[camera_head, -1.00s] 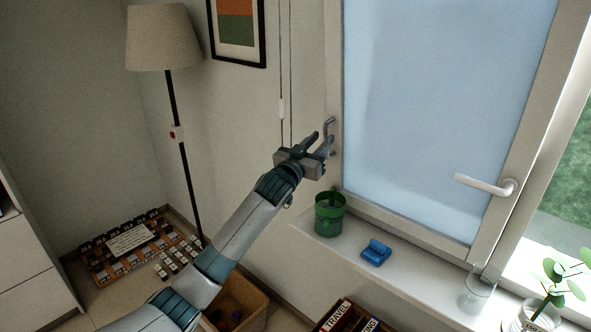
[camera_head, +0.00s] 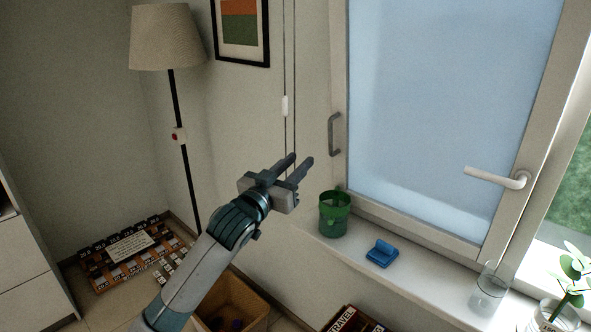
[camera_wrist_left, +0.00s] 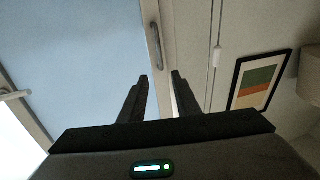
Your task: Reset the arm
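My left gripper (camera_head: 299,162) is in the middle of the head view, in front of the wall and left of the window. Its two fingers are apart and nothing is between them. In the left wrist view the open fingers (camera_wrist_left: 160,76) point toward the wall and the window frame. A grey pull handle (camera_head: 334,134) on the window frame is to the right of the fingertips and apart from them; it also shows in the left wrist view (camera_wrist_left: 156,45). My right gripper is not in either view.
A hanging cord (camera_head: 285,106) is close behind the gripper. A floor lamp (camera_head: 168,40) stands at left, with a box (camera_head: 240,300) below.

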